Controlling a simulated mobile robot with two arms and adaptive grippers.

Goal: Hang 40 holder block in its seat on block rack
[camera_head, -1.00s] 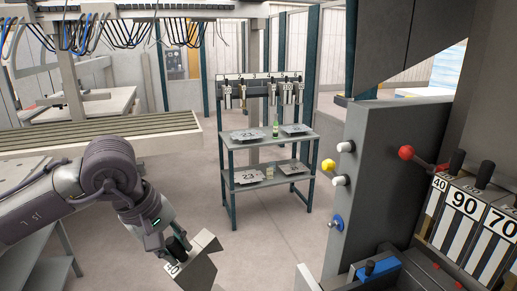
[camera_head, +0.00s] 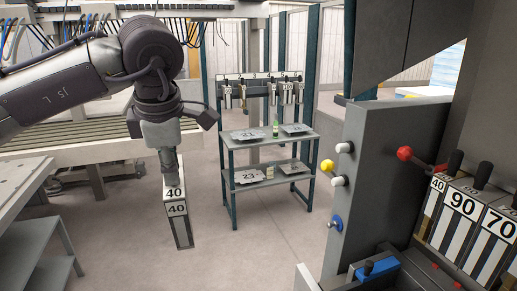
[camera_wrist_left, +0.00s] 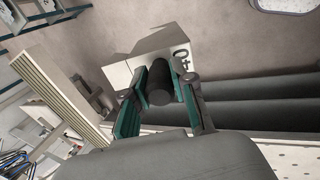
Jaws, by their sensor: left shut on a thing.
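My left gripper (camera_head: 171,168) is shut on the black knob (camera_wrist_left: 158,84) of the 40 holder block (camera_head: 178,218). The block hangs upright from it in the air, left of the shelf stand, with "40" on its top and front. In the left wrist view the block's pale top (camera_wrist_left: 150,50) lies beyond the fingers (camera_wrist_left: 160,100). At the back, a rack (camera_head: 262,76) on the stand holds several hanging blocks, too small to read. At the right, blocks marked 40 (camera_head: 438,184), 90 (camera_head: 462,203) and 70 (camera_head: 499,223) stand in a row. My right gripper is out of view.
A grey machine panel (camera_head: 382,170) with knobs and a red-ball lever (camera_head: 405,154) stands at the right. The floor (camera_head: 260,235) between is clear.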

